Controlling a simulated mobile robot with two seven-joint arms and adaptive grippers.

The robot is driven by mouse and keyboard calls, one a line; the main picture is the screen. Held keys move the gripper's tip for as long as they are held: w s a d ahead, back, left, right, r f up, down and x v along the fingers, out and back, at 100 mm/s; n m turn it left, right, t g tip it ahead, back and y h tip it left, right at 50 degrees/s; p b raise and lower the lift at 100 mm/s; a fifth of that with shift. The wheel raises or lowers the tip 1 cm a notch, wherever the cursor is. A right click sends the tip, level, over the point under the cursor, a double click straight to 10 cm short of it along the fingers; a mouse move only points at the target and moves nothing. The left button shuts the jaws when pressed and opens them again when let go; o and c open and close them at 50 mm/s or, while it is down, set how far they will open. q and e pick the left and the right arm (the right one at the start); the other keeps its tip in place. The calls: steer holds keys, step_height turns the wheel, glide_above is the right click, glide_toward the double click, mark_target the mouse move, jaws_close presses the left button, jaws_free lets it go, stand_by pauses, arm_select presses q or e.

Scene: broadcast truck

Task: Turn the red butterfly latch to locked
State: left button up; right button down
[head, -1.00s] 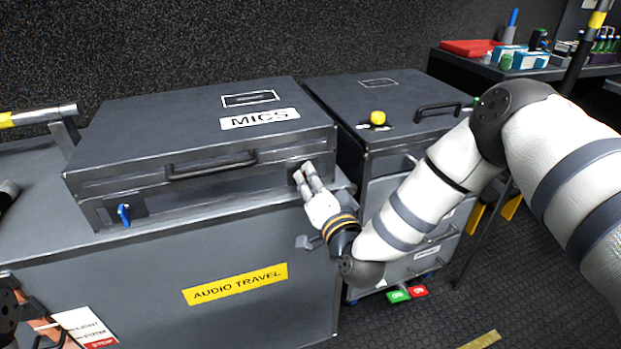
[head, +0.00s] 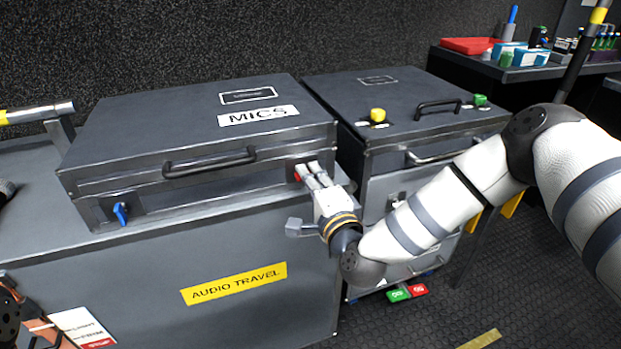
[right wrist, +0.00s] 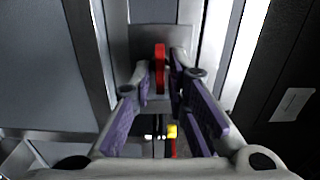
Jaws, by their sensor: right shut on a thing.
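The red butterfly latch (head: 297,177) is at the right end of the front of the grey MICS case (head: 190,140), mostly hidden by my fingers in the head view. In the right wrist view it shows as a slim red bar (right wrist: 160,62), standing upright in the picture in front of a grey plate. My right gripper (head: 308,171) is at the latch, with its fingers on either side of it and shut on it. In the right wrist view its purple-padded fingers (right wrist: 157,82) flank the bar. My left gripper is not in view.
A blue latch (head: 121,213) is at the case's left front. The case rests on a grey trunk labelled AUDIO TRAVEL (head: 235,283). A second case (head: 395,95) with a yellow knob (head: 378,115) stands close to the right. Dark floor (head: 510,270) lies clear at right.

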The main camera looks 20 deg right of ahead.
steer(key=shift+f, duration=0.1)
stand_by(0.5)
steer(key=c, duration=1.8)
jaws_free()
steer(key=shift+o, duration=0.2)
steer(key=s, duration=1.2)
steer(key=shift+d, duration=0.15)
